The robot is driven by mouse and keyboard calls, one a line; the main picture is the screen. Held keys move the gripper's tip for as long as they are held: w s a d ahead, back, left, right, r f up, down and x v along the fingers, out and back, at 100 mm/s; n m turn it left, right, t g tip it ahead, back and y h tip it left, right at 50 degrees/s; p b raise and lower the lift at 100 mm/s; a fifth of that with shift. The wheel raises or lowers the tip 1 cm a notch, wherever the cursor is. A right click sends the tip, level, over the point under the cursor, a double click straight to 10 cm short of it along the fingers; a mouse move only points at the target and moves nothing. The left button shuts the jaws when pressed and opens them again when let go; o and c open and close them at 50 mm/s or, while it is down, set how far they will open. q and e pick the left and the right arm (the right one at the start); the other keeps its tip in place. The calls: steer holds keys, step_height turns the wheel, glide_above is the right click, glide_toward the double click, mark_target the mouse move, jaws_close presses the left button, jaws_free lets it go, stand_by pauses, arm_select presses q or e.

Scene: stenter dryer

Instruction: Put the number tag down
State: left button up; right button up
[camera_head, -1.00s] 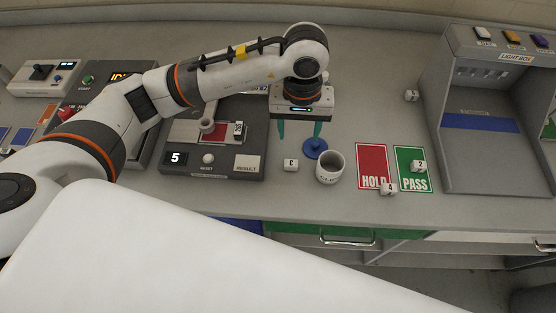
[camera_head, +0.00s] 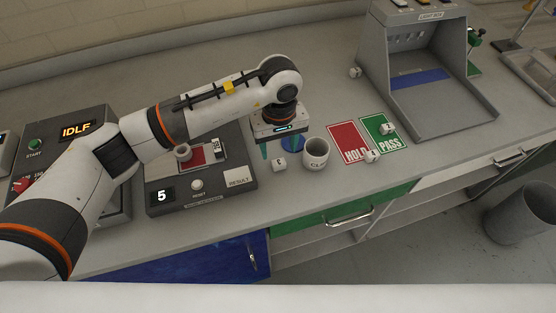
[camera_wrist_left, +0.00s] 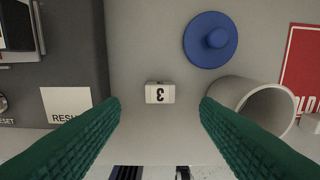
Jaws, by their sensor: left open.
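The white number tag marked 3 (camera_head: 280,162) sits on the grey bench, left of the white mug (camera_head: 316,154). In the left wrist view the tag (camera_wrist_left: 160,93) lies between and beyond the green fingertips, with a clear gap on both sides. My left gripper (camera_head: 281,148) is open and empty, close to the tag. A blue round lid with a knob (camera_wrist_left: 211,39) lies on the bench behind the tag; my finger partly hides it in the head view. Other white tags sit at the PASS card (camera_head: 388,128) and the HOLD card's edge (camera_head: 372,156). My right gripper is not in view.
A grey tester (camera_head: 236,178) showing 5 stands left of the tag. The red HOLD card (camera_head: 347,141) and green PASS card (camera_head: 380,126) lie right of the mug. The light box (camera_head: 440,110) stands further right. The bench's front edge is near the tag.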

mark_target(279, 162)
arm_select(q)
steer(key=shift+f, duration=0.3)
step_height(279, 162, down, 4)
steer(key=shift+r+p, duration=0.15)
steer(key=shift+p, duration=1.1)
steer(key=shift+f, duration=0.55)
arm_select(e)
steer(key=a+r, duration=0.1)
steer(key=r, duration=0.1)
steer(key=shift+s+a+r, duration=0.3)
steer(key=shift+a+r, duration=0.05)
arm_select(q)
steer(key=c, duration=1.1)
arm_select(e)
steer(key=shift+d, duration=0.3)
